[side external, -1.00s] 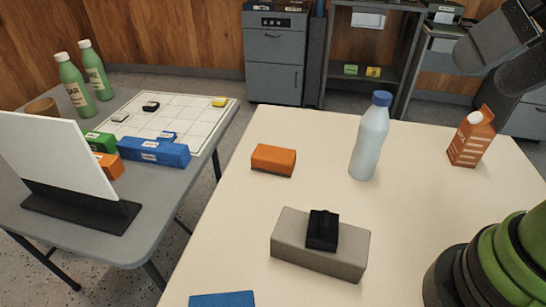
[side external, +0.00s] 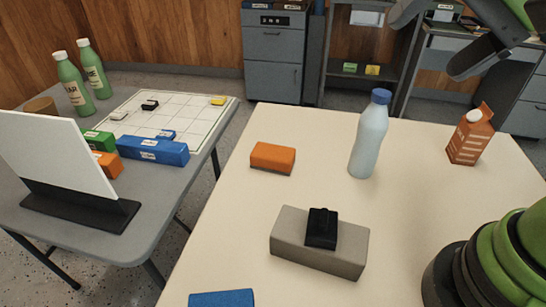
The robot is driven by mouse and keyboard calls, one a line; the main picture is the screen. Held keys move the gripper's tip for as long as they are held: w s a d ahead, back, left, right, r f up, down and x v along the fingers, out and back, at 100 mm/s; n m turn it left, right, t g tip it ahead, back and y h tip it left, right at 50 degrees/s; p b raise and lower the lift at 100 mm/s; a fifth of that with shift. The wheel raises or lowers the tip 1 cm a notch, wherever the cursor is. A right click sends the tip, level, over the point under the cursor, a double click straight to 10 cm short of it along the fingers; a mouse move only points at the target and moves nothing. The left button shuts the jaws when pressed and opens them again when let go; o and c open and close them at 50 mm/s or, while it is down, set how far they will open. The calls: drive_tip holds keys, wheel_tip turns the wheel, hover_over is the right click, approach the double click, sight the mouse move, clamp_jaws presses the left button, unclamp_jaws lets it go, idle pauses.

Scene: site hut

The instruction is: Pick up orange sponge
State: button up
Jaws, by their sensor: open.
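The orange sponge (side external: 272,156) lies flat near the left edge of the cream table, with a darker layer along its bottom. My gripper (side external: 428,42) is at the upper right, partly cut off by the top edge. Its two dark fingers are spread apart with nothing between them. It is high above the table and well to the right of the sponge. Nothing hides the sponge.
A pale bottle with a blue cap (side external: 369,135) stands right of the sponge; an orange carton (side external: 470,135) is farther right. A grey block (side external: 290,240) bearing a black piece (side external: 321,227) lies in front. A blue block (side external: 221,299) is at the bottom edge. A grey side table (side external: 70,240) stands left.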

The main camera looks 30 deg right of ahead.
drive_tip(key=w+a+f+m+g, duration=0.1)
drive_tip(key=w+f+m, duration=0.3)
drive_tip(key=w+m, duration=0.45)
drive_tip(key=m+g, duration=0.2)
drive_tip(key=m, duration=0.8)
approach(275, 152)
drive_tip(key=shift+d+f+y, duration=0.1)
drive_tip(key=shift+f+y, duration=0.2)
drive_tip(key=shift+f, duration=0.15)
drive_tip(key=shift+m, duration=0.35)
drive_tip(key=x, duration=0.4)
drive_tip(key=shift+f, duration=0.25)
drive_tip(key=shift+w+x, duration=0.1)
drive_tip(key=shift+x, duration=1.35)
drive_tip(key=shift+w+x, duration=0.15)
drive_tip(key=shift+x, duration=1.3)
drive_tip(key=c, duration=1)
